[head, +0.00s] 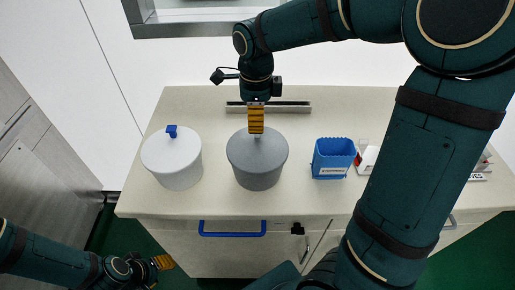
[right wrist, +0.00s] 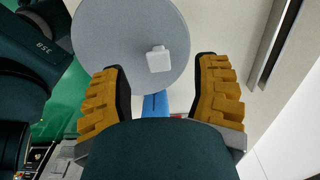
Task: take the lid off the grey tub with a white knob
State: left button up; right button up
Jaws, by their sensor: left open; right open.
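The grey tub (head: 258,174) stands on the counter with its grey lid (head: 272,151) on. The white knob (head: 257,135) on the lid is mostly hidden by my right gripper in the head view, but shows clearly in the right wrist view (right wrist: 158,59). My right gripper (head: 256,132) points down above the lid. Its orange fingers are open, with the knob ahead of them and nothing between them in the right wrist view. My left gripper (head: 164,262) is open and empty at the lower left, below the counter's front edge.
A white tub (head: 178,172) with a blue knob (head: 171,131) stands left of the grey tub. A blue bin (head: 333,158) stands to the right. A metal rail (head: 290,107) lies behind. A blue handle (head: 232,234) is on the counter's front.

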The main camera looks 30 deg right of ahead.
aim_at(257, 145)
notch_tip(257, 145, down, 4)
jog(key=shift+s+f+b, duration=0.1)
jog(key=shift+f+b, duration=0.15)
jog(key=shift+b, duration=0.15)
grip_shut()
jog(key=shift+r, duration=0.1)
